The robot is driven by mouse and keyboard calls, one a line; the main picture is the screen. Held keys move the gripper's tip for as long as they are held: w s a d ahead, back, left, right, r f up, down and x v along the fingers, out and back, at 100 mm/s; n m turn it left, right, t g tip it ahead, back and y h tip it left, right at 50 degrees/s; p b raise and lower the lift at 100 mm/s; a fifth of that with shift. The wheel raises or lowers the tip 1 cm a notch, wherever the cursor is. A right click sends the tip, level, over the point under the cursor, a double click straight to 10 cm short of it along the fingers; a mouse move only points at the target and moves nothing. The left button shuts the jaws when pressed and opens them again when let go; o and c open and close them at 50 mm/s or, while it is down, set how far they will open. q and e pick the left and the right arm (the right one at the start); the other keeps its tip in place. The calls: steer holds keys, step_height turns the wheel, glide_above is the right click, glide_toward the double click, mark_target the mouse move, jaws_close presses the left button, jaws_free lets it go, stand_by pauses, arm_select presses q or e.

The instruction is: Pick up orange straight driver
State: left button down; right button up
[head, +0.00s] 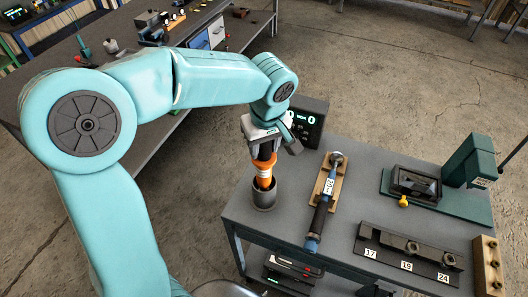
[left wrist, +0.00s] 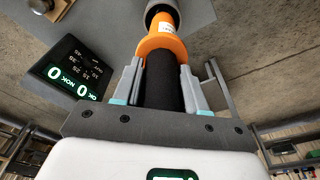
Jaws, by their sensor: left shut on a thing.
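The orange straight driver (head: 264,172) stands upright with its lower end in a dark round cup (head: 264,197) at the left end of the grey table. Its upper part is a black grip, and an orange collar with a white label sits below it. My left gripper (head: 264,143) is shut on the black grip from above. In the left wrist view the two fingers of the gripper (left wrist: 161,85) lie on either side of the black grip, just short of the orange collar of the driver (left wrist: 163,42). The driver's tip is hidden in the cup. My right gripper is not in view.
A display box (head: 306,120) stands just behind the driver. A torque wrench (head: 322,207) on a wooden block lies to the right. Further right are a numbered socket rack (head: 405,252) and a green stand (head: 470,160). A workbench (head: 160,75) stands behind on the left.

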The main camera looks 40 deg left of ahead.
arm_select(q)
step_height(320, 180, up, 21)
steer(key=p, duration=0.3)
steer(key=shift+f+p, duration=0.2)
steer(key=shift+p, duration=0.2)
steer(key=shift+f, duration=0.1)
